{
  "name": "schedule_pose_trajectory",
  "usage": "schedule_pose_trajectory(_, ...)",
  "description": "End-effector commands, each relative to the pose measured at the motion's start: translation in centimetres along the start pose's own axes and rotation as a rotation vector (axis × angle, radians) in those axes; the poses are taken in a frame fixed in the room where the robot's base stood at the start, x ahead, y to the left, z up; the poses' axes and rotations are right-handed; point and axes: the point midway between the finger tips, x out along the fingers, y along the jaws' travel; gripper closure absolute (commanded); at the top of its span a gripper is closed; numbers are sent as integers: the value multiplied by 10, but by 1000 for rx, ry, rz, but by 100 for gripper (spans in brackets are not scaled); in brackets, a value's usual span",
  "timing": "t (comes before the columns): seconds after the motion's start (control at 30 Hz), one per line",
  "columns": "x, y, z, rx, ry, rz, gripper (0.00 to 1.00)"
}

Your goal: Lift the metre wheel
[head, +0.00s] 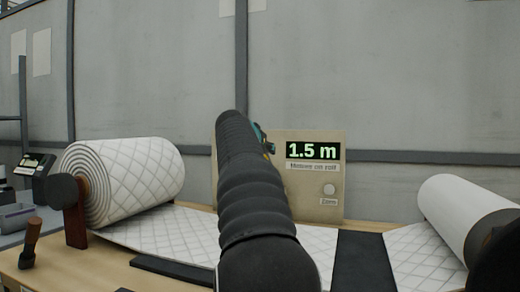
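I cannot make out the metre wheel; my arm, covered in a black ribbed sleeve, rises through the middle of the head view and may hide it. My gripper's fingers are hidden behind the arm. A small teal and black part shows at the right of the arm's upper end, and I cannot tell what it belongs to. A beige panel (315,205) stands behind the arm, with a lit display (313,151) reading 1.5 m. Quilted white wadding (170,232) runs flat across the table below it.
A large quilted roll (140,180) stands on a wooden support at left, and a second white roll (465,215) lies at right. A wooden-handled lever (31,240) is at the table's left front. A dark strip (360,262) crosses the bench right of my arm.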

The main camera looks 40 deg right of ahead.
Motion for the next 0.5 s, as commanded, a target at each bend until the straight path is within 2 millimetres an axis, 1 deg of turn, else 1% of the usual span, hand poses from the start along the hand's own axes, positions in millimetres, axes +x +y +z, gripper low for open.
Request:
schedule_pose_trajectory(0.03,1,-1,-6,2,-10,-4,100)
schedule_pose_trajectory(0.07,2,0,-6,3,-19,-3,100)
schedule_pose_trajectory(0.2,6,1,-7,2,-51,-1,100)
schedule_pose_trajectory(0.5,9,3,-5,2,-72,1,100)
